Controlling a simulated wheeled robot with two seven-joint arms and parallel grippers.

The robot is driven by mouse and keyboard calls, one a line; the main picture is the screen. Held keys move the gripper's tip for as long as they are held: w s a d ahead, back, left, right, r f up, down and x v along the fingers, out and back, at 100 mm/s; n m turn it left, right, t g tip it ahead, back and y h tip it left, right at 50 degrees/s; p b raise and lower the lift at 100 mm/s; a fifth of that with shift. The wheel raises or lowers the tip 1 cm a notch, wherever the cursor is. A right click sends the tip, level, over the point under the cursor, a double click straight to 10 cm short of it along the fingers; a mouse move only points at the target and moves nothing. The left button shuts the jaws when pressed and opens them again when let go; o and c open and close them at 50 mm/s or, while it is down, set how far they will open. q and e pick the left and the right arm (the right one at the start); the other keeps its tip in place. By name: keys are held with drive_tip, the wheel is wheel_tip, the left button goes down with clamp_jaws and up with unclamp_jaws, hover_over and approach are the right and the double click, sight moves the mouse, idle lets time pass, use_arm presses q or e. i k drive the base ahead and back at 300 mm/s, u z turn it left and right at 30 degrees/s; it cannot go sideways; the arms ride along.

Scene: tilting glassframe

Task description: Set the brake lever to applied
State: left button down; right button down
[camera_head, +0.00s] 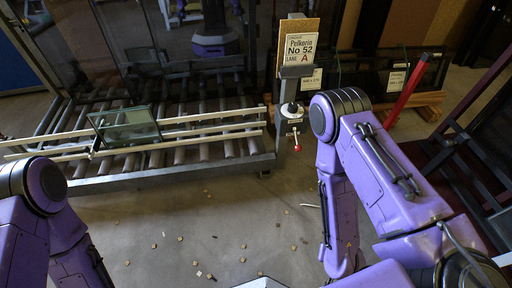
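A long red handle (406,90) leans up and to the right at the right side, beyond my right arm. A small lever with a red ball tip (297,148) hangs below a round white fitting (291,110) on the post at the conveyor's right end. Neither lever has a readable brake label, so I cannot tell which is the brake lever or its setting. My purple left arm shows at the lower left and my purple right arm at the right, apart from both levers. Both grippers are out of view.
A roller conveyor (190,155) with pale rails carries a small glass pane (126,125) at the left. A sign (300,50) reading "No 52 lane A" tops the post. A dark frame (468,125) stands at right. Small scraps litter the open grey floor (215,215).

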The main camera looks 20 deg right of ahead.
sight(298, 148)
drive_tip(key=i, duration=1)
drive_tip(key=z, duration=2)
